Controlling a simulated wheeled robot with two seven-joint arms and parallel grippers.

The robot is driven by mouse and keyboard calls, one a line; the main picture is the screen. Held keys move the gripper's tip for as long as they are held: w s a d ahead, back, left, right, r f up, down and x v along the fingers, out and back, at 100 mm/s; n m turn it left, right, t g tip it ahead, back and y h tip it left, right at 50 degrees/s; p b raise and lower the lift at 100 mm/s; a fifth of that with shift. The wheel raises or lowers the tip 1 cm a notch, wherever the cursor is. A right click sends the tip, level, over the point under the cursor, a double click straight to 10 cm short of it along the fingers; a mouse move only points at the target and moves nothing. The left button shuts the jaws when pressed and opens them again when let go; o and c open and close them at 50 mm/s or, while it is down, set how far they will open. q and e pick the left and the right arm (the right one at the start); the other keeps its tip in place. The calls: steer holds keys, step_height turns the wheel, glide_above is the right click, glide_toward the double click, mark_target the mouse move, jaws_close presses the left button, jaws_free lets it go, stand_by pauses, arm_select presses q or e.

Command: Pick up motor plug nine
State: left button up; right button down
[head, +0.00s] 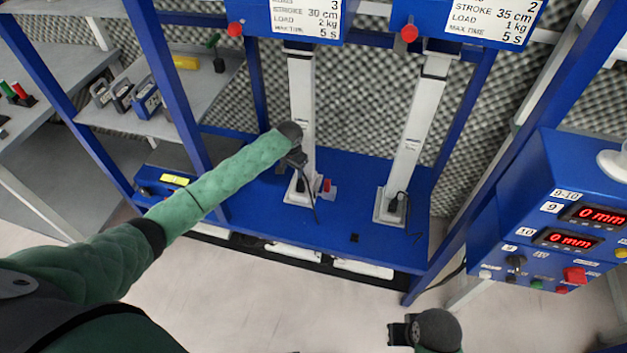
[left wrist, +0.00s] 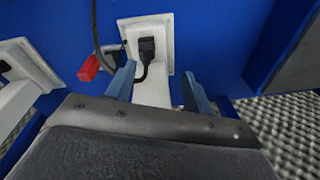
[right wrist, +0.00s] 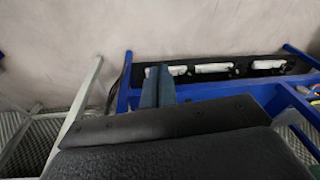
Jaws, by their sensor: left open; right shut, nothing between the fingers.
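A black plug (left wrist: 147,48) with a cable sits at the white base of the left actuator column (head: 302,110); no number is readable on it. My left gripper (head: 298,160) is at this column, above its base. In the left wrist view its open fingers (left wrist: 158,88) stand either side of the column, short of the plug, apart from it. Another dark plug (head: 394,204) is at the base of the right column (head: 412,135). My right gripper (head: 400,332) is low in the head view, away from the columns; its fingers (right wrist: 158,88) are together and empty.
A red-tipped part (left wrist: 88,68) stands beside the plug. Blue frame posts (head: 170,80) flank the blue platform (head: 350,222). A control box (head: 540,215) labelled 9-10 is at right. A grey shelf (head: 120,113) holds tools at left. The floor in front is clear.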

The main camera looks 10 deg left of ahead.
mark_target(300, 181)
arm_select(q)
steer(key=shift+n+h, duration=0.4)
steer(key=shift+n, duration=0.4)
steer(key=f, duration=0.1)
steer(key=d+f, duration=0.1)
steer(key=w+f, duration=0.1)
steer(key=shift+d+f, duration=0.15)
steer(key=shift+f, duration=0.2)
steer(key=f, duration=0.1)
steer(key=f+p, duration=0.1)
steer(key=d+f, duration=0.1)
steer(key=f, duration=0.1)
steer(key=shift+w+p, duration=0.3)
steer(key=shift+w, duration=0.1)
steer(key=shift+a+f, duration=0.1)
steer(key=shift+f, duration=0.55)
arm_select(e)
step_height(300, 181, down, 7)
steer(key=w, duration=0.1)
steer(key=shift+w+d, duration=0.25)
steer(key=shift+w, duration=0.05)
arm_select(q)
steer(key=shift+c, duration=0.2)
arm_select(e)
steer(key=shift+f, duration=0.15)
arm_select(q)
steer(key=c, duration=1.1)
